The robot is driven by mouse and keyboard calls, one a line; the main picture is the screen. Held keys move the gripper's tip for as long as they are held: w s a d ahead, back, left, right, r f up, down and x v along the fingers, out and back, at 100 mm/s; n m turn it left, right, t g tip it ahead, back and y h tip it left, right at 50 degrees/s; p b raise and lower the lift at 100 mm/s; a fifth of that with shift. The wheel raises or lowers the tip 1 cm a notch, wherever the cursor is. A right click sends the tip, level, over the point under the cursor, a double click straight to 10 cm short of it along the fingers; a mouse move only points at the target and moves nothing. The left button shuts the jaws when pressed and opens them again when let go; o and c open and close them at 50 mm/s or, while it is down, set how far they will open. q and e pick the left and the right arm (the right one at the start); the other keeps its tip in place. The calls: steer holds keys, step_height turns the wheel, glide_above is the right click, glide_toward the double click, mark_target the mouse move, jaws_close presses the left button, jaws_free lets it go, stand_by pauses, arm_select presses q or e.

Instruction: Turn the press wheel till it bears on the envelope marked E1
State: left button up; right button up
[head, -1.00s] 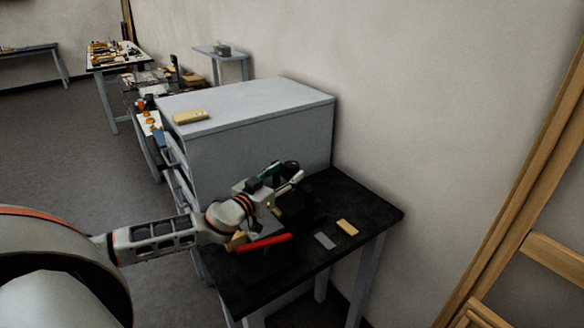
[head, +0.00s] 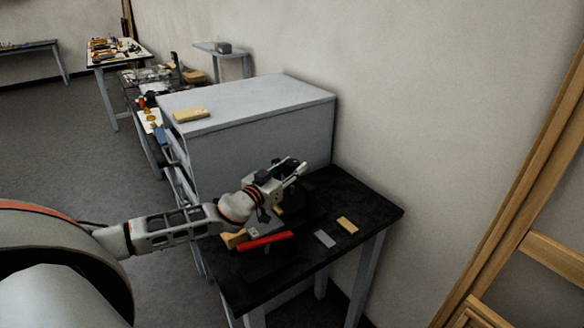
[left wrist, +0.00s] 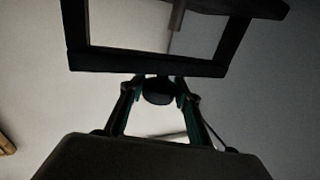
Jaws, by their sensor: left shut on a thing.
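My left gripper (head: 291,168) is over the black press (head: 298,212) on the dark table. In the left wrist view its fingers (left wrist: 158,98) close from both sides on a dark rounded piece, which looks like a part of the press wheel (left wrist: 158,91). A dark rectangular frame (left wrist: 145,66) stands just beyond it. The arm and gripper cover much of the press in the head view, and the wheel's full outline is hard to make out. I cannot make out an envelope marked E1 or whether the press bears on it.
A red bar (head: 264,242) and a wooden block (head: 234,239) lie by the press. A grey piece (head: 324,238) and a tan piece (head: 347,224) lie on the black table (head: 375,212). A large grey cabinet (head: 250,100) stands close behind.

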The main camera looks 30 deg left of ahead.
steer(key=shift+f, duration=0.1)
